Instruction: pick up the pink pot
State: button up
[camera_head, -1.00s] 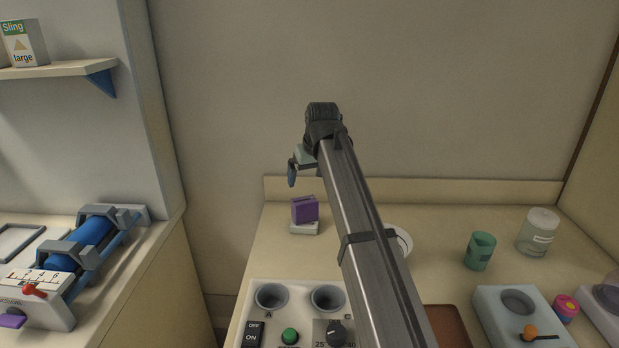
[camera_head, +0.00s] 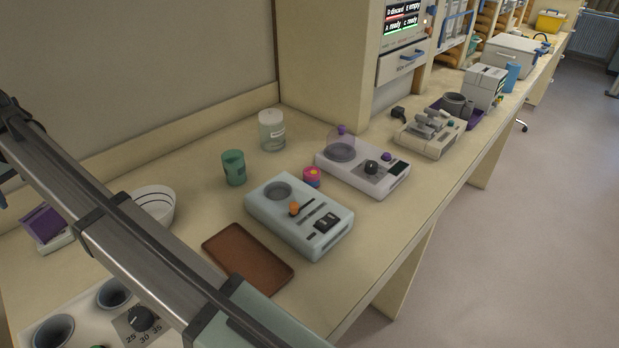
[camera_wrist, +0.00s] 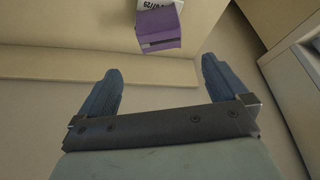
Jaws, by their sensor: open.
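The pink pot (camera_head: 312,177) is a small round pot with a yellow spot on its top. In the head view it stands upright on the counter, between a pale grey-blue device and a white device. My gripper (camera_wrist: 161,72) shows in the wrist view with its two blue fingers wide apart and nothing between them. The pot is not in the wrist view. In the head view my arm crosses the lower left, well left of the pot, and the gripper itself is out of the picture.
The grey-blue device (camera_head: 300,222) and white device (camera_head: 362,168) flank the pot closely. A green cup (camera_head: 233,168), a clear jar (camera_head: 271,131), a white bowl (camera_head: 158,207) and a brown tray (camera_head: 247,258) stand nearby. A purple block (camera_wrist: 158,30) is ahead of my fingers.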

dwell(0.4)
jog(key=c, duration=0.3)
